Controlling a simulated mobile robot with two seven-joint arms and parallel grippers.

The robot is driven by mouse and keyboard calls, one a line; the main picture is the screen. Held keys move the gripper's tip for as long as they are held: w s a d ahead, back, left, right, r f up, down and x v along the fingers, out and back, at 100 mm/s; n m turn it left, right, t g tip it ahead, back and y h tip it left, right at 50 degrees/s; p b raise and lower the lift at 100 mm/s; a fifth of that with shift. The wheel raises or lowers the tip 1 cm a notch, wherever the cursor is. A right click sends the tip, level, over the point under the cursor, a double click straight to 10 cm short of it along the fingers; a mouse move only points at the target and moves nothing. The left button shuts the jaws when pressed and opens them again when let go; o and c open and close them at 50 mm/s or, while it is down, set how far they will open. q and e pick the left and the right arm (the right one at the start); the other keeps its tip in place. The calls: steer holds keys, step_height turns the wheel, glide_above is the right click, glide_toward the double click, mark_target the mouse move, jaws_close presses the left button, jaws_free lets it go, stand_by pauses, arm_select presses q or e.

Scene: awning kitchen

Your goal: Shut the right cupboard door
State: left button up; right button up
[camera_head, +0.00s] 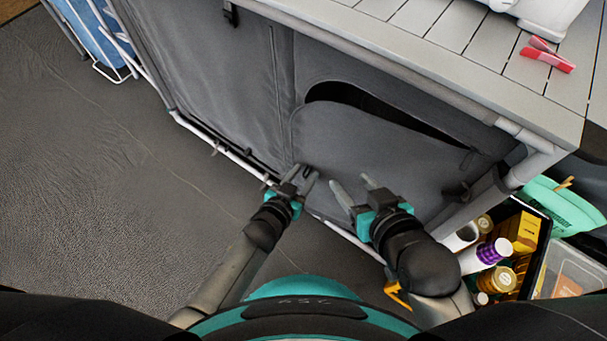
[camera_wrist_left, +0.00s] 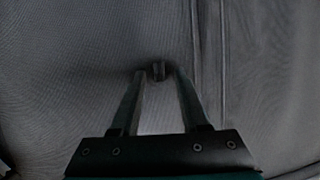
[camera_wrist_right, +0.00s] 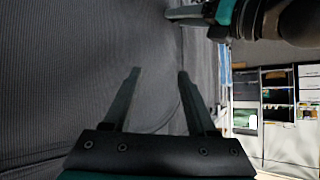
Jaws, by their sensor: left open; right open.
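The right cupboard door (camera_head: 365,150) is a grey fabric flap on the cupboard front. A dark curved gap (camera_head: 380,105) shows along its top edge, so it stands partly open. My left gripper (camera_head: 303,176) is open at the door's lower left. In the left wrist view, a small dark tab (camera_wrist_left: 158,71) sits between its fingertips; contact cannot be told. My right gripper (camera_head: 352,182) is open and empty in front of the door's lower middle. In the right wrist view the grey fabric (camera_wrist_right: 60,80) lies to the left of its fingers.
The closed left cupboard panel (camera_head: 225,70) is beside the door. A slatted top (camera_head: 450,35) overhangs it, with a red peg (camera_head: 547,58) on it. A crate of jars (camera_head: 541,262) stands right of the cupboard, near my right arm. Floor (camera_head: 90,190) at left is clear.

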arm_select(q)
jaws_close()
stand_by(0.4)
stand_by(1.1)
